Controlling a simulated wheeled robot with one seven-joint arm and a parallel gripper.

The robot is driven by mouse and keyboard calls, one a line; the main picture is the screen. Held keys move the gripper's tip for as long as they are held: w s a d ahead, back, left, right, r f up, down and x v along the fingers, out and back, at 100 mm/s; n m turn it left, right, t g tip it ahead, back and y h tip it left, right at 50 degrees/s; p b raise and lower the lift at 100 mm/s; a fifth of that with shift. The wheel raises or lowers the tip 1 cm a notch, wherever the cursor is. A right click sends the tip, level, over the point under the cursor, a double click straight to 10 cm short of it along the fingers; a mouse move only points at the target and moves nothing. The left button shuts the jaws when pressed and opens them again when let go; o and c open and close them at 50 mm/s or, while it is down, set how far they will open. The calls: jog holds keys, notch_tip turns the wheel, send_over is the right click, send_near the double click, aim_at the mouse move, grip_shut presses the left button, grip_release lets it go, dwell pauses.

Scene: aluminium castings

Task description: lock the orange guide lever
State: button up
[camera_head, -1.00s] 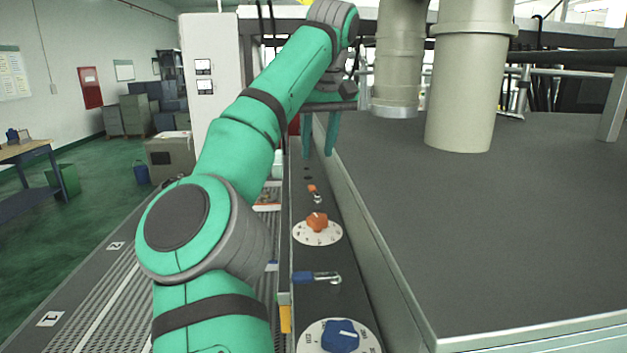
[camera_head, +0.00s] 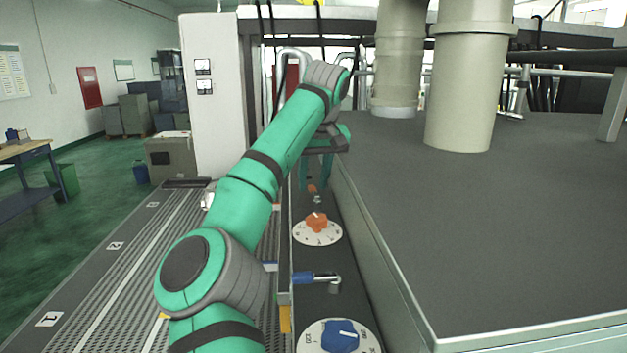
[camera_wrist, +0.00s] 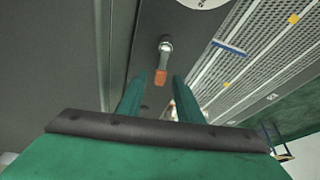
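The orange guide lever (camera_head: 311,188) is a small orange-tipped handle with a silver pivot, on the dark narrow panel beyond the orange dial. In the wrist view its orange handle (camera_wrist: 160,77) points toward my gripper, with the silver pivot further off. My gripper (camera_head: 316,184) is open, its two green fingers pointing down over the lever. In the wrist view the fingers (camera_wrist: 159,84) stand either side of the orange tip, with gaps on both sides. I cannot tell how far above the handle the fingertips are. The fingers partly hide the lever's far end in the head view.
On the same panel nearer me are an orange dial (camera_head: 317,223), a blue-handled lever (camera_head: 308,278) and a blue dial (camera_head: 340,337). A raised grey housing (camera_head: 480,230) borders the panel on the right. A slatted conveyor (camera_head: 130,285) runs along the left.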

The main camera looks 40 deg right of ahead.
grip_shut()
jog(key=n, duration=0.1)
jog(key=a+n+y, duration=0.1)
jog(key=n, duration=0.1)
jog(key=shift+w+r+n, duration=0.1)
jog(key=shift+w+n, duration=0.05)
jog(key=shift+n, duration=0.15)
jog(key=n, duration=0.1)
jog(key=a+n+y, duration=0.1)
jog(key=shift+n, duration=0.3)
jog(key=n, duration=0.1)
jog(key=a+n+y, duration=0.1)
jog(key=n, duration=0.1)
jog(key=n+y, duration=0.1)
jog(key=shift+s+a+n, duration=0.2)
jog(key=shift+s+n, duration=0.1)
jog(key=n+g, duration=0.1)
jog(key=n, duration=0.1)
jog(key=s+a+n+y, duration=0.1)
jog(key=n, duration=0.2)
jog(key=shift+s+a+g+y, duration=0.15)
jog(key=shift+g+y, duration=0.15)
jog(key=shift+g, duration=0.1)
